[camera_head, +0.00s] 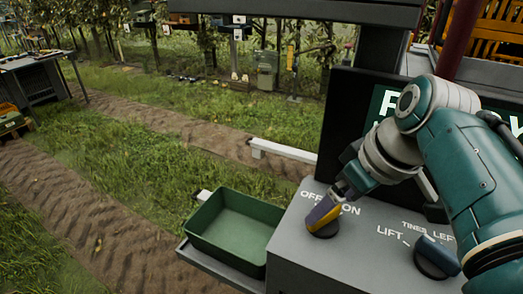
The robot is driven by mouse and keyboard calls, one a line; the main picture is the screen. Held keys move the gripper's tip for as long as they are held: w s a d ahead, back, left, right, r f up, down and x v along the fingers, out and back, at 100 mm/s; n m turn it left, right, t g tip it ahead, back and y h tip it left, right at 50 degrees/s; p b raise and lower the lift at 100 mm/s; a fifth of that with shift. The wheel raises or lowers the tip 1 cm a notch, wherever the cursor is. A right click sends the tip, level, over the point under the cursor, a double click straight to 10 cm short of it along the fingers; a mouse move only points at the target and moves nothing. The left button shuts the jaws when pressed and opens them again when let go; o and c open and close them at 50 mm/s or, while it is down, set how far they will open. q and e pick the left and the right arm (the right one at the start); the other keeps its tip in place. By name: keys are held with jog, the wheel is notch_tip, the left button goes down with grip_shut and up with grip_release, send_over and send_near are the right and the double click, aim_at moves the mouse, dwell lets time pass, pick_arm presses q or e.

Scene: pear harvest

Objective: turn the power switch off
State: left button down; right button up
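The power switch (323,230) is a round dark-based knob on the sloped grey control panel (310,262), with the labels OFF and ON printed behind it. My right gripper (325,212) comes down from the upper right, and its tip end is at the knob. A purple and yellow piece stands over the knob's base, tilted toward the upper right. The gripper hides much of the knob's top and part of the lettering. I cannot tell whether the fingers are closed on the handle or which label it points to. My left gripper is not in view.
A second knob (437,257), labelled LIFT, sits to the right on the panel under my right arm. A dark upright screen (345,115) stands behind the panel. An empty green tray (232,229) is left of the panel. Grass and a dirt track lie beyond.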

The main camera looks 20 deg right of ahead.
jog(key=shift+x, duration=1.5)
jog(key=c, duration=1.1)
